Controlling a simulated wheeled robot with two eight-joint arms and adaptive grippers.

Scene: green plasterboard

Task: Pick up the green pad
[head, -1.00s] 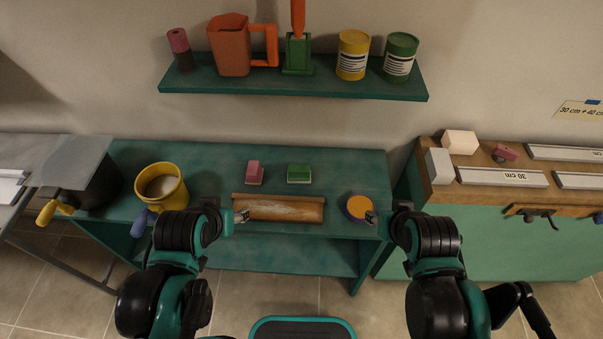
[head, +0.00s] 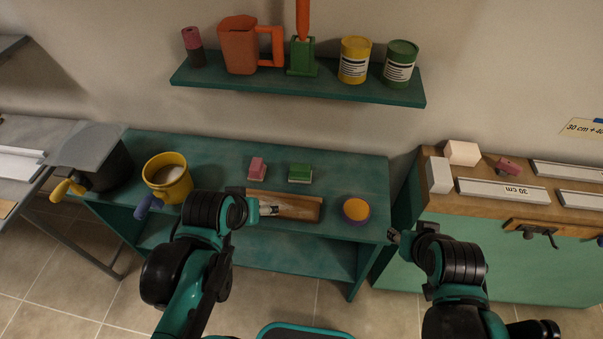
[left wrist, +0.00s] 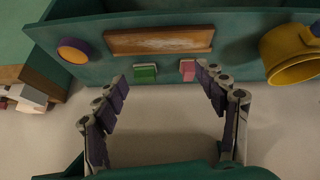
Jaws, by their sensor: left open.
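The green pad (head: 300,173) lies on the teal bench top (head: 345,172), behind the wooden board and right of a pink pad (head: 257,168). In the left wrist view the green pad (left wrist: 145,73) shows between the fingers, nearer the one at left. My left gripper (head: 272,209) is over the wooden board, in front of the green pad and apart from it. In the left wrist view it (left wrist: 165,85) is open and empty. My right gripper (head: 396,236) is low beside the bench's right end; its fingers are too small to read.
The wooden board (head: 305,207) lies at the bench's front edge. A yellow bucket (head: 167,180) stands left and an orange-topped round thing (head: 356,210) right. A wall shelf (head: 300,84) with a jug and cans hangs above. Bench top behind the pads is clear.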

